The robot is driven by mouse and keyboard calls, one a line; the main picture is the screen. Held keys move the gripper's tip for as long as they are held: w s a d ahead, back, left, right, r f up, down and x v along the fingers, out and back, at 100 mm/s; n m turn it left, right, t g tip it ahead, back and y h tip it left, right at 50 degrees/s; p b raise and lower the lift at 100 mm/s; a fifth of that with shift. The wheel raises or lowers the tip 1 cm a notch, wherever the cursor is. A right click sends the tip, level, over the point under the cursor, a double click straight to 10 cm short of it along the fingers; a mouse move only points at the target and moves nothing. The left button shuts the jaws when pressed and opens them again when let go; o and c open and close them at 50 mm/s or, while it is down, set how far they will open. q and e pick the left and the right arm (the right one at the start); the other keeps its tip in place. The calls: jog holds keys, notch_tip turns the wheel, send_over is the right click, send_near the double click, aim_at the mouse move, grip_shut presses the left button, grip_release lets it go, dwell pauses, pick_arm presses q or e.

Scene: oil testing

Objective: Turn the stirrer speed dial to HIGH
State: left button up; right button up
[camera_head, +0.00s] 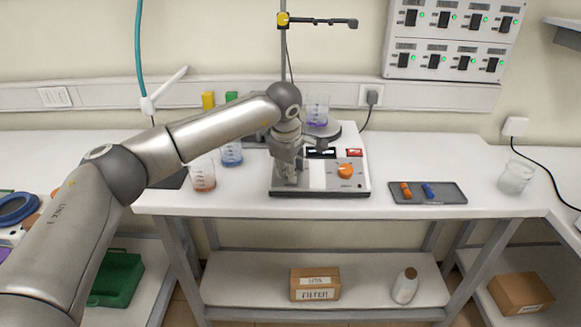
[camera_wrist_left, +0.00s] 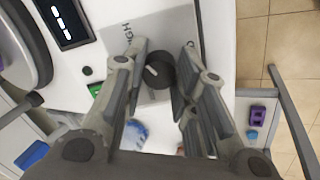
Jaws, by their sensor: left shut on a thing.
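The stirrer (camera_head: 362,185) is a white box with a round plate on the bench, with an orange knob (camera_head: 345,171) on its front panel. My left gripper (camera_head: 290,178) reaches down to the panel's left side and hides the speed dial in the head view. In the left wrist view the dark round dial (camera_wrist_left: 160,70) sits between the fingers of my left gripper (camera_wrist_left: 157,82), which are shut on it. A white pointer line shows on the dial, slanting to the upper left. Grey lettering, partly covered, lies above it and seems to read HIGH. My right gripper is not in view.
A beaker with purple liquid (camera_head: 317,112) stands on the stirrer's plate. Beakers of orange (camera_head: 203,178) and blue (camera_head: 231,152) liquid stand to its left. A grey tray (camera_head: 445,198) with small orange and blue items lies right. A stand rod (camera_head: 284,55) rises behind.

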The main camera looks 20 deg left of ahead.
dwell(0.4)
pick_arm(q)
jog(key=o, duration=1)
jog(key=shift+o, duration=0.2)
jog(key=v, duration=1.2)
